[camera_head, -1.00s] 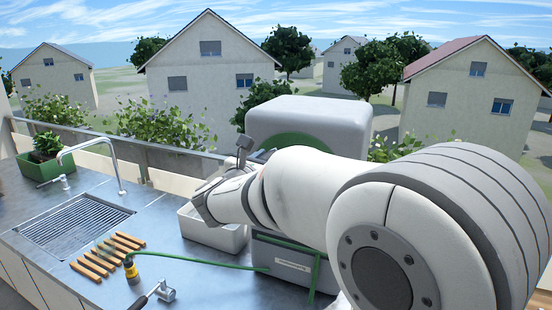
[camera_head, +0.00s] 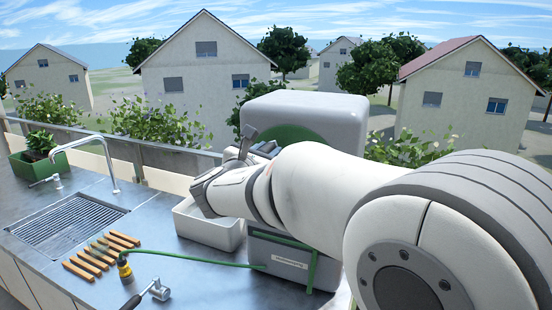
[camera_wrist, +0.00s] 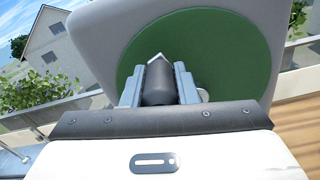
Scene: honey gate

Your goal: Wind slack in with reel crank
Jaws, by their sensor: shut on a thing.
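The hose reel is a grey rounded housing (camera_head: 330,110) with a green disc (camera_wrist: 205,45) on its face, on a base at the counter's back right. In the wrist view my gripper (camera_wrist: 159,82) is shut on a dark cylindrical grip, the crank handle (camera_wrist: 158,85), in front of the disc. In the head view my arm covers most of the crank and part of the reel. A green hose (camera_head: 190,262) runs from the reel base left across the counter to a yellow and black nozzle (camera_head: 124,267).
A white bin (camera_head: 208,228) stands beside the reel base. Several wooden slats (camera_head: 100,255) lie left of the nozzle. A metal tool with a black handle (camera_head: 150,291) lies at the front. A sink (camera_head: 68,218) with a tap and a planter (camera_head: 38,160) are at the left.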

